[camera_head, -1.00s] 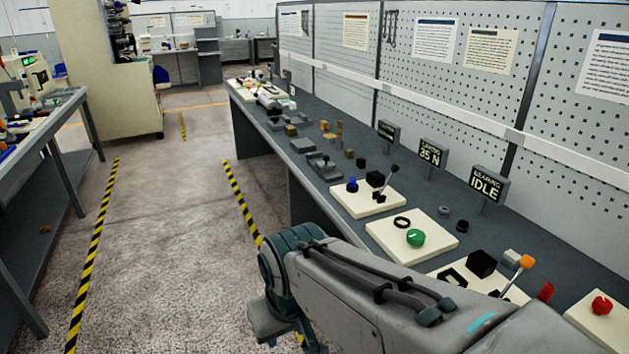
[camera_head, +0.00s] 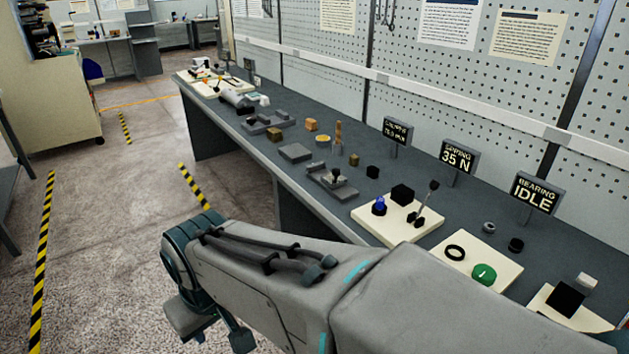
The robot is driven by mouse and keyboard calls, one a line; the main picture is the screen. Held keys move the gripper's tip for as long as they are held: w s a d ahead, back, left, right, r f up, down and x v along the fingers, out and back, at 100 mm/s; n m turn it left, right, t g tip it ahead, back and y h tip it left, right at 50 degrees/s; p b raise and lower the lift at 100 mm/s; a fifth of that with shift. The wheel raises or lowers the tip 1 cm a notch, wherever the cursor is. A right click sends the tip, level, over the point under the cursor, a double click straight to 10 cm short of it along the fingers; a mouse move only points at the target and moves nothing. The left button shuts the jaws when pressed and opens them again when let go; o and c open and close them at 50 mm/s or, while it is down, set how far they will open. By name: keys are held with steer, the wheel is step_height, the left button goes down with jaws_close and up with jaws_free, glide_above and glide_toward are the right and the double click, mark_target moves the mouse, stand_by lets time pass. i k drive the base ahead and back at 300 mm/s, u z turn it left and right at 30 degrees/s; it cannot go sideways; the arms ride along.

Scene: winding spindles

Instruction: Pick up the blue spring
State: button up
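A small blue piece (camera_head: 379,205), which looks like the blue spring, stands on a cream plate (camera_head: 372,228) on the long grey bench. A black block (camera_head: 402,194) and a lever with a dark knob (camera_head: 428,201) share that plate. The piece is too small to make out coils. My arm stretches across the lower part of the view, in front of the bench. My gripper itself cannot be made out, so its fingers are hidden or out of frame.
The bench (camera_head: 340,262) carries a sign reading 35 N (camera_head: 457,155) and an IDLE sign (camera_head: 535,193) behind the plates. A second cream plate (camera_head: 507,277) holds a green knob (camera_head: 484,274) and a black ring (camera_head: 455,253). Open floor (camera_head: 110,240) lies at left.

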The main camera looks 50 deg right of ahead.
mark_target(379, 206)
steer(key=z, duration=0.55)
steer(key=i, duration=0.95)
steer(key=z, duration=1.5)
steer(key=i, duration=0.35)
steer(key=z, duration=0.15)
